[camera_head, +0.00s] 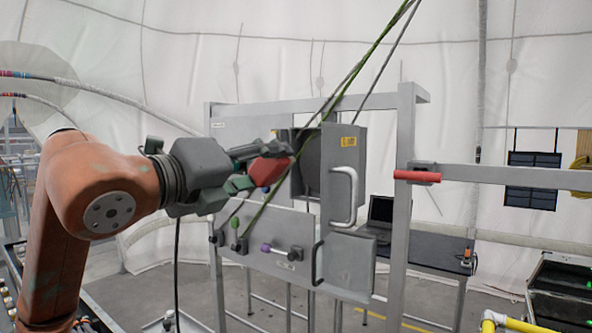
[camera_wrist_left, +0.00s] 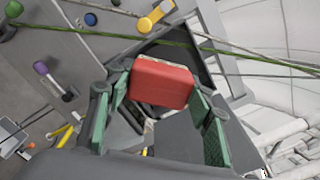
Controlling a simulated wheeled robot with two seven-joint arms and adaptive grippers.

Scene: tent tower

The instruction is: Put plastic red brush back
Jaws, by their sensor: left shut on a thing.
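The red brush (camera_head: 270,169) is a red block held at the tip of my left gripper (camera_head: 240,168). In the left wrist view the brush's red body (camera_wrist_left: 162,82) sits between the green-padded fingers of my left gripper (camera_wrist_left: 158,110), which is shut on it. In the head view the brush is in front of the grey metal panel (camera_head: 262,228), close to an open box (camera_head: 309,165) with its door swung out. I cannot tell whether the brush touches the panel. Part of the brush is hidden by the fingers. My right gripper is not in view.
The open door (camera_head: 341,180) has a large handle. A lower grey box (camera_head: 346,262) juts from the panel. Green ropes (camera_head: 345,85) run diagonally near the gripper. Knobs (camera_head: 266,247) stick out below. A red-handled clamp (camera_head: 417,176) is on the rail at right. A laptop stands on a table (camera_head: 432,250) behind.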

